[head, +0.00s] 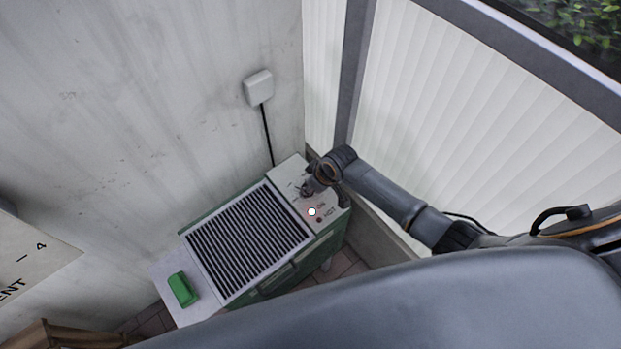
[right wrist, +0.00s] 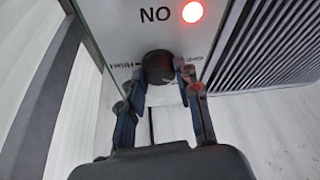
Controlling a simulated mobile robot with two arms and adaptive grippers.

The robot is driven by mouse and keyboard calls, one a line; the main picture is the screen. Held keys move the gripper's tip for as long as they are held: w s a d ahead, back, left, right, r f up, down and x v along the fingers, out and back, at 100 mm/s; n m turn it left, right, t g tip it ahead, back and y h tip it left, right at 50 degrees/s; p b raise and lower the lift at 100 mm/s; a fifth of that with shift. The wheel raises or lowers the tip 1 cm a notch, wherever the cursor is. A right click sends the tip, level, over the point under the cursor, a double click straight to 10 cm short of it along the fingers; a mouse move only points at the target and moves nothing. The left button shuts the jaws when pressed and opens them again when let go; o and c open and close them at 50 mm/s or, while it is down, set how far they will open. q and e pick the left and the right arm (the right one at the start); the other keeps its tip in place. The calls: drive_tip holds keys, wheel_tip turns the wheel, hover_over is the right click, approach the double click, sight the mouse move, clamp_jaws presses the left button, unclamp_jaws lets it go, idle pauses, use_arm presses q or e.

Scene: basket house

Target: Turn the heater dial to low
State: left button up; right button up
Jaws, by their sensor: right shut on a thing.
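The heater (head: 321,240) is a green cabinet with a pale top and a dark slatted grille, standing in the corner below a wall outlet. Its dial (right wrist: 158,67) is a round black knob on the pale control panel (head: 287,172), between two small labels. The left label appears to read HIGH upside down; the right one is partly hidden by a finger. My right gripper (head: 308,188) is over the panel, and in the right wrist view (right wrist: 161,76) its fingers are closed on both sides of the dial. I cannot tell where the dial points. My left gripper is out of view.
A lit red indicator (right wrist: 192,12) is beside the ON mark; a darker HOT lamp (head: 319,219) is near it. A green object (head: 182,289) lies on the heater's near-left shelf. A wall outlet (head: 258,87) with a black cord and a white panelled wall (head: 470,110) stand close by.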

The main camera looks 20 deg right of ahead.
drive_tip(key=m+p, duration=0.1)
drive_tip(key=m+h+p, duration=0.1)
drive_tip(key=shift+s+a+r+m, duration=0.1)
drive_tip(key=shift+a+r+m, duration=0.1)
drive_tip(key=shift+m, duration=0.2)
drive_tip(key=shift+f+m+t+h+p, duration=0.15)
drive_tip(key=shift+m+t+h+p, duration=0.25)
drive_tip(key=shift+m+p, duration=0.8)
drive_tip(key=shift+m, duration=0.4)
drive_tip(key=o, duration=1.2)
drive_tip(key=shift+c, duration=0.2)
drive_tip(key=v, duration=1.2)
drive_tip(key=shift+a, duration=0.2)
